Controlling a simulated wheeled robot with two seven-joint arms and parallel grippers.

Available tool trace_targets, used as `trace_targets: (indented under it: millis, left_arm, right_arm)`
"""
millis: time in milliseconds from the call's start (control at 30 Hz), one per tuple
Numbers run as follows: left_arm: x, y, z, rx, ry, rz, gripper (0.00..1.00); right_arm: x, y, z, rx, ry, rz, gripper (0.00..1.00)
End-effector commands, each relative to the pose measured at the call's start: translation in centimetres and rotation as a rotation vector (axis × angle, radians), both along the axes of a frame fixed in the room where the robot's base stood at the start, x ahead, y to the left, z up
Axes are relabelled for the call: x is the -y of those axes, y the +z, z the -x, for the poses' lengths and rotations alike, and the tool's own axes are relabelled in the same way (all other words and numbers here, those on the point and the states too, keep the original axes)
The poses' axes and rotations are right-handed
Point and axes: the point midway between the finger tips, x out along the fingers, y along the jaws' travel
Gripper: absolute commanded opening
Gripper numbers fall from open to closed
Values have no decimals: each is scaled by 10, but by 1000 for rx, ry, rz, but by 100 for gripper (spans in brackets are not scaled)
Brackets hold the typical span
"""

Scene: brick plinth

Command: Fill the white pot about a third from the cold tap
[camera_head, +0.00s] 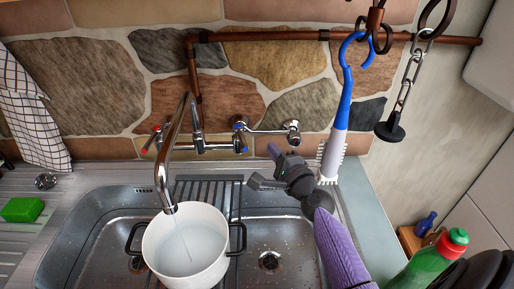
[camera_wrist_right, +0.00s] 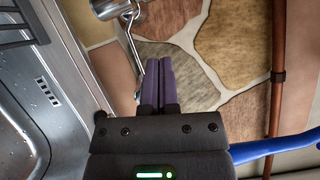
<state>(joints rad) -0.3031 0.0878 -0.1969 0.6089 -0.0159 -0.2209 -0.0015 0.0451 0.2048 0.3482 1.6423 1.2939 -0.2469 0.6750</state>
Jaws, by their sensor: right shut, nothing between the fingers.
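The white pot (camera_head: 168,262) with dark handles stands in the sink basin under the curved spout (camera_head: 162,180). A thin stream of water (camera_head: 184,238) runs from the spout into it; I cannot tell the water level. The wall tap has a blue-marked cold handle (camera_head: 240,128) on the right and a red-marked hot handle (camera_head: 152,138) on the left. My right gripper (camera_head: 272,150) is shut and empty, just right of and below the cold side, apart from it. Its purple fingers (camera_wrist_right: 157,60) are together in the wrist view, near a metal tap part (camera_wrist_right: 112,8). My left gripper is out of view.
A blue-and-white brush (camera_head: 340,125) hangs from the copper rail (camera_head: 260,36), close right of my right gripper. A chain with a black plug (camera_head: 390,131) hangs beside it. A green bottle (camera_head: 425,268) stands at lower right. A green sponge (camera_head: 22,209) lies on the left drainer.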

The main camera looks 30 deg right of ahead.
Motion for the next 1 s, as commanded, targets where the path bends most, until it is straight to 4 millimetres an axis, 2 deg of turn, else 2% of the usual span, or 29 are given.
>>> trace_targets:
  millis: [33, 100, 300, 700, 900, 1000]
  left_arm:
    - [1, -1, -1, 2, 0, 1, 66]
    - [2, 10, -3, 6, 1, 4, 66]
    - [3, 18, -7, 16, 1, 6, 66]
    - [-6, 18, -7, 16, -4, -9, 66]
    - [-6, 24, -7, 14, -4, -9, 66]
    - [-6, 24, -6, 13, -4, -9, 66]
  right_arm:
    - [1, 1, -10, 3, -1, -1, 0]
    - [-14, 7, -12, 1, 1, -5, 0]
    - [-33, 9, -19, 1, 0, -2, 0]
    - [-37, 8, -20, 0, 0, -1, 0]
    - [-58, 9, -23, 0, 0, -3, 0]
    - [-61, 8, -24, 0, 0, -1, 0]
